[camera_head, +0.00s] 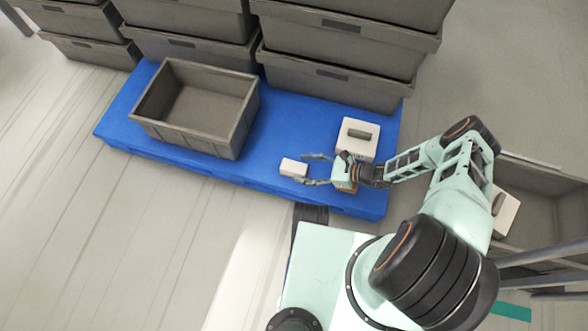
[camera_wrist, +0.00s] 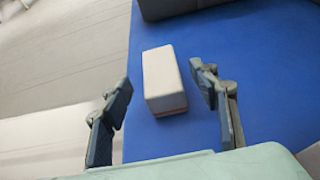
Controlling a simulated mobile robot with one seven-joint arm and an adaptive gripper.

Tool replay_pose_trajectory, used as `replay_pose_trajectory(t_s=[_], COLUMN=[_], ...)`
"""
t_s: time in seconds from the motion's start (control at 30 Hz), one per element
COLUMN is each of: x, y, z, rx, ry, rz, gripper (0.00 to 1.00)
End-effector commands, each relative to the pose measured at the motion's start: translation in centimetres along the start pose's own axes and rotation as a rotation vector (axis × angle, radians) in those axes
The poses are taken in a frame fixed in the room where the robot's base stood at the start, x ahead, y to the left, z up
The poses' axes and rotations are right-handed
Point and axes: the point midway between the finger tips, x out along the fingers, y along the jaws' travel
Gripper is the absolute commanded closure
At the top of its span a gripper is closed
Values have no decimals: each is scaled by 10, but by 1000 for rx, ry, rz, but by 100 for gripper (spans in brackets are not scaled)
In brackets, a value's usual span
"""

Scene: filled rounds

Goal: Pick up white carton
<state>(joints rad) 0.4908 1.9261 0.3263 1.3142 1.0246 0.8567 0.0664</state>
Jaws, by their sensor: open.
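A small white carton (camera_head: 293,168) lies on the blue platform (camera_head: 236,171), near its front edge. My gripper (camera_head: 314,170) is open just to the right of the carton, with its fingers pointing toward it. In the wrist view the carton (camera_wrist: 163,80) shows a reddish band low on its near end. It stands ahead of my open gripper (camera_wrist: 160,96), closer to the right finger than to the left one. I cannot tell whether the fingertips reach past its near end. Nothing is held.
An empty grey crate (camera_head: 190,136) stands on the platform at the left. A larger white box with a dark slot (camera_head: 358,135) stands behind my wrist. Stacked grey crates (camera_head: 335,82) line the back. Bare blue surface lies between the open crate and the carton.

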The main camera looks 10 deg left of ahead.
Motion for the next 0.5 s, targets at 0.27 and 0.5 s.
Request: replay_pose_trajectory(t_s=[0.27, 0.5], x=[42, 45], y=[0, -1], z=[-2, 1], rx=[-1, 0], ry=[-1, 0], rz=[3, 1], gripper=[45, 45])
